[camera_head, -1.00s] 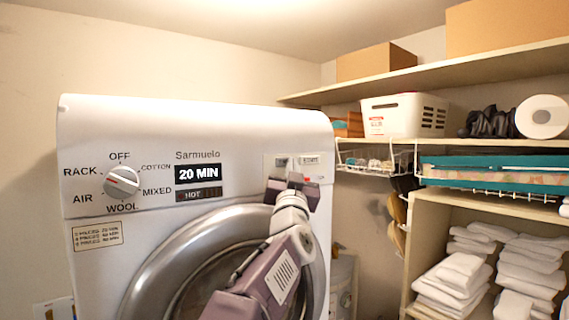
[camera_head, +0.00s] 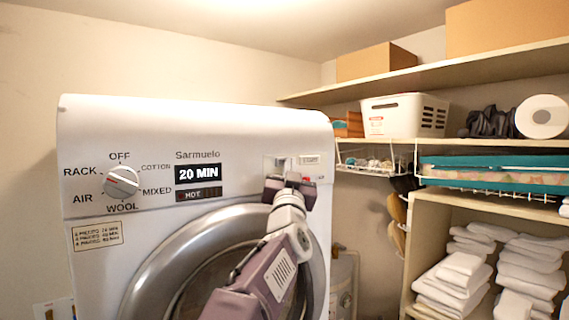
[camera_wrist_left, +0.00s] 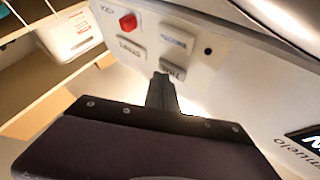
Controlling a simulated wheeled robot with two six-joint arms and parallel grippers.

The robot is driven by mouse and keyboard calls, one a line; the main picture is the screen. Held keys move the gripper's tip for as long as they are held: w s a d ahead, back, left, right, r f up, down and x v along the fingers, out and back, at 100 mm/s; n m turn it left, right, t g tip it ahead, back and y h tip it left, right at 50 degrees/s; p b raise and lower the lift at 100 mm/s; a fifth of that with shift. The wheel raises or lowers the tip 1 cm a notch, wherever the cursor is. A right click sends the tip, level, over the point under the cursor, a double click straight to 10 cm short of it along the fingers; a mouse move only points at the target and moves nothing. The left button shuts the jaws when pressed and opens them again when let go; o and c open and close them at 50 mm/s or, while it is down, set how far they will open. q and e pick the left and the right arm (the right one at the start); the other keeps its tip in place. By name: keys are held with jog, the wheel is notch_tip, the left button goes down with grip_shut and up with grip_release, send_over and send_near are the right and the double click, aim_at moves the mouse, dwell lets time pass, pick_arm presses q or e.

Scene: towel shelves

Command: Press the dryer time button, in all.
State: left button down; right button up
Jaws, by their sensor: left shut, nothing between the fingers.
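The white dryer (camera_head: 120,128) fills the left of the head view. Its display (camera_head: 198,173) reads 20 MIN, with HOT lit below. My left gripper (camera_head: 290,179) is in front of the small button panel at the dryer's upper right. In the left wrist view its shut, empty fingertips (camera_wrist_left: 163,78) are at the lower edge of a grey button (camera_wrist_left: 173,70) whose label looks like "Time". I cannot tell whether they touch it. Another grey button (camera_wrist_left: 177,38), a start button (camera_wrist_left: 130,47) and a red button (camera_wrist_left: 128,22) are close by. My right gripper is not in view.
The dial (camera_head: 122,181) is at the dryer's upper left, and the round door (camera_head: 165,265) is below the panel. Shelves at the right hold a white basket (camera_head: 405,115), boxes and folded white towels (camera_head: 463,270). Open space lies above the dryer.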

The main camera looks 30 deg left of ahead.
pick_arm(q)
jog(key=shift+w+a, duration=0.2)
jog(key=shift+a, duration=0.2)
dwell(0.5)
jog(key=shift+d, duration=0.1)
jog(key=shift+s+d, duration=0.35)
jog(key=shift+d, duration=0.3)
jog(key=shift+d, duration=0.1)
jog(key=d, duration=0.1)
jog(key=s+d, duration=0.1)
jog(key=d, duration=0.1)
jog(key=s+d+p, duration=0.1)
jog(key=shift+d, duration=0.25)
jog(key=shift+w, duration=0.1)
dwell(0.5)
